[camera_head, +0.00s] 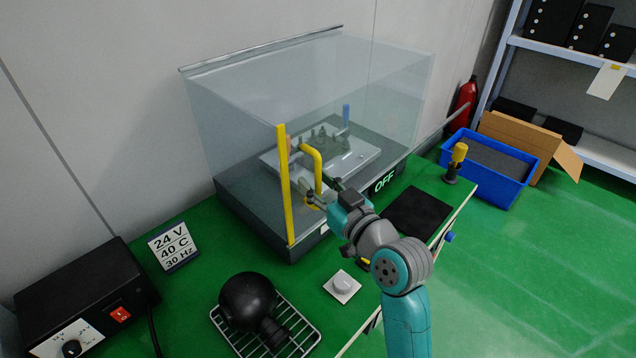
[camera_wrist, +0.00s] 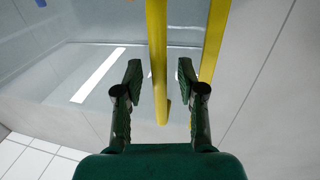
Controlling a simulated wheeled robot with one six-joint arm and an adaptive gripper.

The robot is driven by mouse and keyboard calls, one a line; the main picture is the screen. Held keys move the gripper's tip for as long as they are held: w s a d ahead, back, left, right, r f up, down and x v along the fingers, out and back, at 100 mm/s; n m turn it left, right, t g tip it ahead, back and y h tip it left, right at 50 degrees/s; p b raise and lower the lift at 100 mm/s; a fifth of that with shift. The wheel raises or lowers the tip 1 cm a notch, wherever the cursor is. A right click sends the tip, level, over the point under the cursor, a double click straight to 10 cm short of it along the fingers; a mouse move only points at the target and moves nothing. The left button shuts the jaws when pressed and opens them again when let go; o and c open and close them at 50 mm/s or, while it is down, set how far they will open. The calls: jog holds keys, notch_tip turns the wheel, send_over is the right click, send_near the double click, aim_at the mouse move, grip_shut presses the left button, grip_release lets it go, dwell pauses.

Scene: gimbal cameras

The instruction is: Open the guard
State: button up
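The guard (camera_head: 245,110) is a clear box over a grey machine base (camera_head: 270,225), and it looks closed. It has a yellow edge strip (camera_head: 285,200) at its front left corner and a yellow bar handle (camera_head: 318,168) on its front. My gripper (camera_head: 323,197) is at the lower part of the handle. In the wrist view my gripper (camera_wrist: 159,68) is open, with the handle (camera_wrist: 157,60) upright between its fingers. Gaps show on both sides of the handle. The yellow strip (camera_wrist: 213,45) stands behind the right finger. Inside the guard is a fixture plate (camera_head: 350,160).
An OFF sign (camera_head: 384,182) is on the base's front. A grey knob (camera_head: 343,281), a black round object (camera_head: 247,300) on a wire rack, a settings card (camera_head: 173,246) and a black power unit (camera_head: 85,295) occupy the near bench. A dark mat (camera_head: 417,212) lies right.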

grip_shut()
jog(key=shift+w+d, duration=0.1)
